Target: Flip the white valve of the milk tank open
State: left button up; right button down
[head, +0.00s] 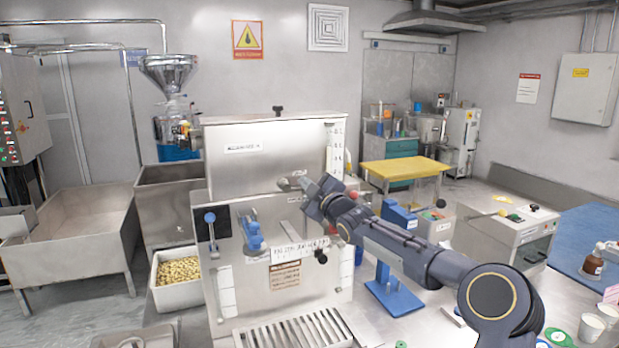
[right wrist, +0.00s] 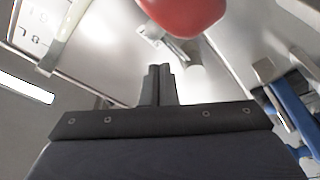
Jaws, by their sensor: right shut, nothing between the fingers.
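The milk tank (head: 265,150) is a steel box in the middle of the head view, with a printed scale at its right end. My right gripper (head: 308,186) is in front of its lower right part, reaching in from the right. In the right wrist view its two dark fingers (right wrist: 160,84) are shut together with nothing between them. Just beyond the fingertips is a small metal fitting (right wrist: 164,40) with a short white cylindrical piece (right wrist: 195,72), apparently the valve. A smooth red rounded thing (right wrist: 185,14) is close above it, cut off by the frame. My left gripper is not in view.
Below the tank is a steel panel with a blue lever (head: 250,232), a blue-knobbed handle (head: 210,218) and a black knob (head: 320,257). A blue stand (head: 388,292) is under my right arm. A bin of beans (head: 178,270) is at the left.

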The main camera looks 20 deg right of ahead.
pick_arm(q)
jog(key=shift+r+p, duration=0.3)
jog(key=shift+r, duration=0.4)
pick_arm(e)
jog(key=shift+w+d+f, duration=0.35)
jog(key=shift+d+f, duration=0.1)
jog(key=shift+d, duration=0.25)
